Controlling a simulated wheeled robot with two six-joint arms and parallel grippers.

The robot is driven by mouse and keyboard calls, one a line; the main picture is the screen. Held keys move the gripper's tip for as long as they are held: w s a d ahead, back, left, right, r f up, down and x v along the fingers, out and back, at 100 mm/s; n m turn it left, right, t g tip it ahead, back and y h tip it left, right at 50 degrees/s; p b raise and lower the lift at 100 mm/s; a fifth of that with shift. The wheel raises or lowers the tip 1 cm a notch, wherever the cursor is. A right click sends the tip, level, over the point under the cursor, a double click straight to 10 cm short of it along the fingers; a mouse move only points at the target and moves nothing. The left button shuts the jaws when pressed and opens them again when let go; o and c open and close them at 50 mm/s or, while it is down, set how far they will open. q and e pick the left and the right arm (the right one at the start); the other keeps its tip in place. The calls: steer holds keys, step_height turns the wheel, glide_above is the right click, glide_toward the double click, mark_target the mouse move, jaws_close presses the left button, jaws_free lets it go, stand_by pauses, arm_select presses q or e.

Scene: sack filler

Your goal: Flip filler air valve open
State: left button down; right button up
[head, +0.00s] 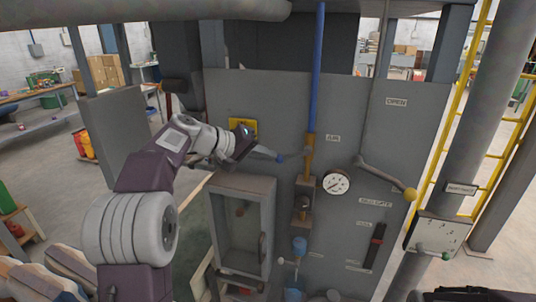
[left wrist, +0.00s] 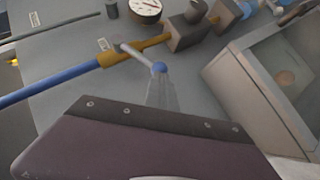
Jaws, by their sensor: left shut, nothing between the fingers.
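The air valve is a brass-coloured body (head: 309,150) on the blue air pipe (head: 318,75), beside the AIR label (head: 333,138). Its grey lever sticks out sideways to the left and ends in a blue ball knob (head: 280,158). In the left wrist view the knob (left wrist: 159,68) sits at the tips of my left gripper (left wrist: 161,82), with the lever running up-left to the brass valve (left wrist: 120,55). My left gripper (head: 271,153) is shut and empty, its tips at the knob's left side. I cannot tell whether they touch. My right gripper is not in view.
An open-fronted grey box (head: 214,225) juts out below my left gripper. A yellow sign (head: 243,126) is behind it.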

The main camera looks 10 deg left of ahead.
arm_select(q)
steer(key=d+f+n+t+h+b, duration=0.4)
steer(key=d+f+n+h+b, duration=0.2)
steer(key=b, duration=1.8)
step_height(320, 180, down, 3)
steer(key=shift+w+d+r+h, duration=0.2)
steer(key=shift+w+d+h, duration=0.05)
steer(key=shift+d+h, duration=0.15)
steer(key=b+v, duration=0.2)
steer(key=v, duration=0.7)
